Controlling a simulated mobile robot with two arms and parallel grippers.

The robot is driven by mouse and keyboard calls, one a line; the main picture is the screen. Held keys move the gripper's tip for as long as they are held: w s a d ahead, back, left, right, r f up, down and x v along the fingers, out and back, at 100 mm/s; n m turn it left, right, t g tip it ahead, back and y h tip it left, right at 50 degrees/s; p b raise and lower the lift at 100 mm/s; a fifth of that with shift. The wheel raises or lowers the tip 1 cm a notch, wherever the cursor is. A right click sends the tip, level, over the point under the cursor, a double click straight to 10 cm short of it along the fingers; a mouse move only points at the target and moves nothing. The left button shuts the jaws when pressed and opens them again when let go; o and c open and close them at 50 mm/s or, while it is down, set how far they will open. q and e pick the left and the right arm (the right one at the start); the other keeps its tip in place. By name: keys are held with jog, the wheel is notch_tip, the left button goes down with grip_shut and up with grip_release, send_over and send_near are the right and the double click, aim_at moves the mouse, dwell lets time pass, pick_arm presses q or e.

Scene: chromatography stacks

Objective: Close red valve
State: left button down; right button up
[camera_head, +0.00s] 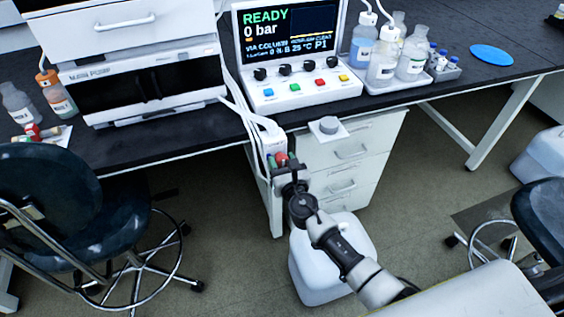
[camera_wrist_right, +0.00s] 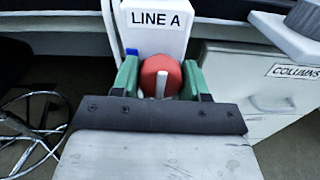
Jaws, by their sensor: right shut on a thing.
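The red valve (camera_wrist_right: 160,68) is a round red knob with a pale upright bar on its front. It sits on the white LINE A housing (camera_wrist_right: 150,28), below the label. In the head view the red valve (camera_head: 281,158) shows small at the bench's front edge. My right gripper (camera_wrist_right: 160,80) has green fingers on the left and right sides of the knob, and it is shut on it. The gripper also shows in the head view (camera_head: 282,165). The knob's lower part is hidden behind the dark gripper plate. My left gripper is not in view.
A control console (camera_head: 300,78) reading READY and 0 bar stands on the bench above the valve. A white drawer unit (camera_head: 342,180) labelled COLUMNS is right of it. A white container (camera_head: 320,270) stands on the floor below my right arm. A dark chair (camera_head: 60,210) is at left.

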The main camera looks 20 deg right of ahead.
jog(key=shift+f, duration=0.1)
jog(key=m+b, duration=0.3)
jog(key=m, duration=0.6)
jog(key=shift+a+m, duration=0.1)
jog(key=shift+m, duration=0.3)
jog(key=shift+m+b, duration=0.45)
jog(key=shift+m, duration=0.45)
jog(key=m, duration=0.2)
jog(key=shift+m, duration=0.3)
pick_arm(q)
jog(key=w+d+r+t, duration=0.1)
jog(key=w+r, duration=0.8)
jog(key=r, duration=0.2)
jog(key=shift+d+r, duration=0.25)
pick_arm(e)
jog(key=shift+m, duration=1.6)
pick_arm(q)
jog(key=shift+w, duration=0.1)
pick_arm(e)
jog(key=o, duration=0.9)
jog(key=shift+s+r, duration=0.15)
jog(key=shift+r, duration=0.05)
